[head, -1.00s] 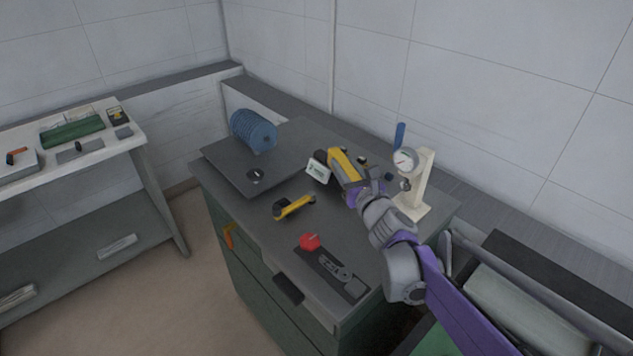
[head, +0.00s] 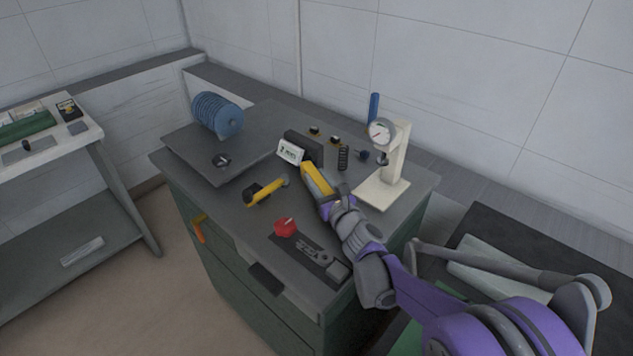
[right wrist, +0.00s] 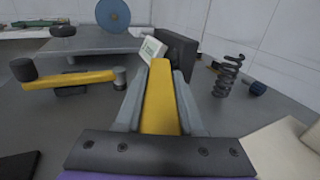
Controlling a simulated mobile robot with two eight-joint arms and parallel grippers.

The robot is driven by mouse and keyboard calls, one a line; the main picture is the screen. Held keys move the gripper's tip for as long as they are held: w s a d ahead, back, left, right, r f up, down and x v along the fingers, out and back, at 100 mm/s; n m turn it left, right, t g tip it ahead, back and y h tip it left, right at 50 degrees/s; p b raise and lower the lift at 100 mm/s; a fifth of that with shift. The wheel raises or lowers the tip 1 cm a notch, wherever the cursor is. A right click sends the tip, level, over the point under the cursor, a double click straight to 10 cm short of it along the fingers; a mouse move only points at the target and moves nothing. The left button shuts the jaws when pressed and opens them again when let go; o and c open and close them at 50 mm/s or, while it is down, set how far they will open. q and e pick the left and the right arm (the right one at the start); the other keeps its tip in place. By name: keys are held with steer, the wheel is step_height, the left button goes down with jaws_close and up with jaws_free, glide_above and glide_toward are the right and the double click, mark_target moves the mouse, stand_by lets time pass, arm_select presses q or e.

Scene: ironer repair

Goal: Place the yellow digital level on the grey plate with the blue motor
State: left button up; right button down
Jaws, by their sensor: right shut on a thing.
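The yellow digital level (head: 315,178), a plain yellow bar, is in my right gripper (head: 328,200), above the bench top near its middle. In the right wrist view, both fingers of my right gripper (right wrist: 158,105) are shut along the sides of the yellow level (right wrist: 160,95), which points away from me. The grey plate (head: 190,150) lies at the far left of the bench, with the ribbed blue motor (head: 217,114) at its back and a small dark round part on it. The level is apart from the plate, to its right. My left gripper is not in view.
A yellow-handled tool with a black end (head: 264,192) lies between the plate and my gripper. A dial gauge stand (head: 396,165), a spring (head: 343,158) and a red knob (head: 285,227) are nearby.

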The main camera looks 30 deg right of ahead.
steer(key=shift+f, duration=0.15)
steer(key=shift+f, duration=0.1)
steer(key=c, duration=0.5)
jaws_free()
